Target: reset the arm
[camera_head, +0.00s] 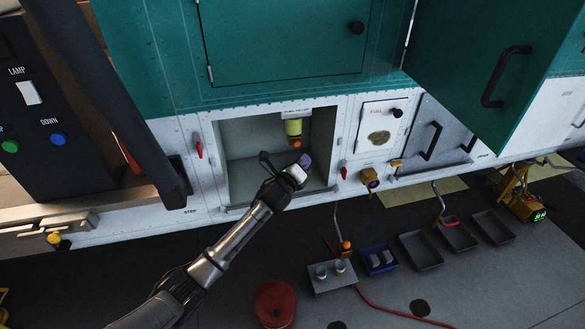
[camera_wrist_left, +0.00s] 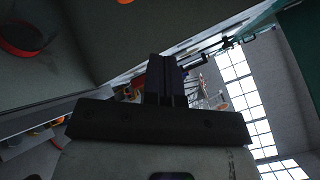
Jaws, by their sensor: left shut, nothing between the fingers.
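My left arm reaches up from the bottom left in the head view. Its gripper (camera_head: 302,163) is in front of the open square compartment (camera_head: 238,140) in the white lower panel. In the left wrist view the fingers (camera_wrist_left: 165,75) are together with nothing between them. A yellow-green cylinder (camera_head: 293,127) with an orange lower end hangs in the compartment, just above the gripper in the picture. Whether they touch cannot be told. My right gripper is not in view.
A fuel panel (camera_head: 380,125) and an open green door (camera_head: 495,65) are to the right. A dark control box (camera_head: 40,120) stands at left. On the floor are a red round container (camera_head: 274,304), a blue tray (camera_head: 378,259), grey trays (camera_head: 421,250) and a red hose (camera_head: 385,308).

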